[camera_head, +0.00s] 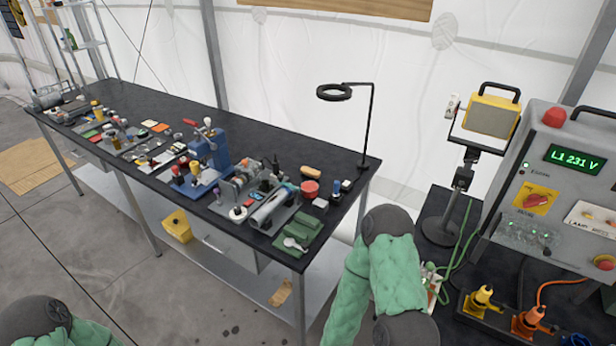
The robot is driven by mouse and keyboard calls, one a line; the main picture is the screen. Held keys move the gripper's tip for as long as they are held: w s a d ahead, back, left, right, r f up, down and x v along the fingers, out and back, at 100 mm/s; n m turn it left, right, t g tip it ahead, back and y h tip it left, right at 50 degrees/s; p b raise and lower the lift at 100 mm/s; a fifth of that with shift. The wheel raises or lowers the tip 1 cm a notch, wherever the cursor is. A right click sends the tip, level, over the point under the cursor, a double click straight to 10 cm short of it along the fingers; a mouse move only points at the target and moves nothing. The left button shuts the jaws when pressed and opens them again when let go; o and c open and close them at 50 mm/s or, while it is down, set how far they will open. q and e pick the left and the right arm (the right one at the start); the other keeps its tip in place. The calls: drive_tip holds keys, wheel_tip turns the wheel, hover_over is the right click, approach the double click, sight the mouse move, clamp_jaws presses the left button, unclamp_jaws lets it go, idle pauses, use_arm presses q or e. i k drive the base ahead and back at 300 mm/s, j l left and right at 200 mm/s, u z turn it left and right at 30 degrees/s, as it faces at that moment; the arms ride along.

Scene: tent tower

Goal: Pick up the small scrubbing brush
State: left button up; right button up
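A small tan, rounded object (311,173) lies near the back right of the long black workbench (335,160). It may be the small scrubbing brush, but it is too small to tell bristles. My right arm, in a green padded sleeve, rises at the bottom centre, beyond the bench's right end. Only a little of my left arm shows at the bottom left corner. Neither gripper is in view, so I cannot see whether they hold anything.
The bench is crowded with a blue press (208,155), grey machines (255,185), a red round container (310,189) and green cloth (298,232). A ring lamp (334,92) stands at its right end. A control box (560,190) and cables occupy the right.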

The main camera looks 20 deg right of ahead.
sight(310, 172)
drive_tip(key=i+j+z, duration=0.1)
drive_tip(key=z, duration=0.5)
drive_tip(key=i+j+z, duration=0.2)
drive_tip(key=j, duration=0.25)
drive_tip(key=i+j+z, duration=0.2)
drive_tip(key=j, duration=0.2)
drive_tip(key=j+z, duration=0.25)
drive_tip(key=j, duration=0.2)
drive_tip(key=i+j+z, duration=0.2)
drive_tip(key=j, duration=0.3)
drive_tip(key=k, duration=0.05)
